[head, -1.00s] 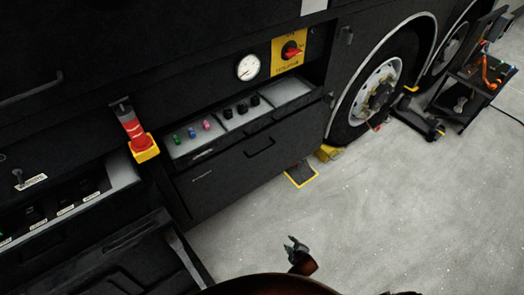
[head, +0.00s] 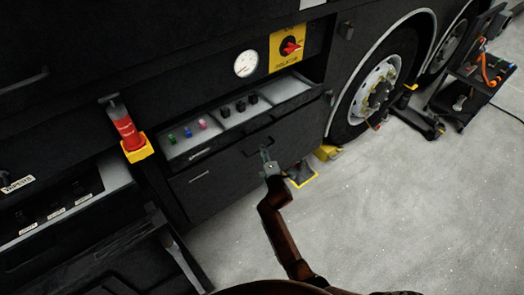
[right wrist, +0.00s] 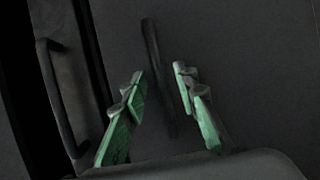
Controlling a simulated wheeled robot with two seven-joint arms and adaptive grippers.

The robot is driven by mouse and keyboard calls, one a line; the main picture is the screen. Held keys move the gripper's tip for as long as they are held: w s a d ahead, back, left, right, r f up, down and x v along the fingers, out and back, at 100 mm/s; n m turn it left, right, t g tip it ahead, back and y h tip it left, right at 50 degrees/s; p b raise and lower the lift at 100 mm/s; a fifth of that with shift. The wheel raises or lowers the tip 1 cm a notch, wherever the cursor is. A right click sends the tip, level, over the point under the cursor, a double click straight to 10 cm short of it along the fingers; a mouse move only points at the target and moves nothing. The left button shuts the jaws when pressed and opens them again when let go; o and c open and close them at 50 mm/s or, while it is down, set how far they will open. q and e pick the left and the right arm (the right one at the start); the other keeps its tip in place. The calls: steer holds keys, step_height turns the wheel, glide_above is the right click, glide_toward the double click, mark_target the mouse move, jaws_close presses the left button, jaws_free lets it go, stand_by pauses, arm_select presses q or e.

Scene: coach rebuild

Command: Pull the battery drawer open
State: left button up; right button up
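A black drawer front (head: 225,187) sits low in the coach side, below an open tray of small coloured and black parts. I take it for the battery drawer, though I cannot read its label. A dark bar handle (head: 258,142) is on its upper part. My right gripper (head: 267,160) is just in front of the drawer, at the handle. In the right wrist view, its green fingers (right wrist: 160,85) are open, with a dark bar handle (right wrist: 155,60) seen between them; contact cannot be told. Another handle (right wrist: 55,95) shows at left there. My left gripper is not in view.
The parts tray (head: 270,103) lies above the drawer front. A red-and-yellow device (head: 130,135) hangs left of it. An open compartment with labelled switches (head: 55,205) is at lower left. A wheel (head: 375,90) and yellow chock (head: 327,153) stand right.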

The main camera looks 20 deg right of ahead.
steer(key=shift+w+f+b, duration=0.2)
steer(key=shift+w+b, duration=0.1)
steer(key=shift+w, duration=0.85)
steer(key=shift+c, duration=0.7)
jaws_close()
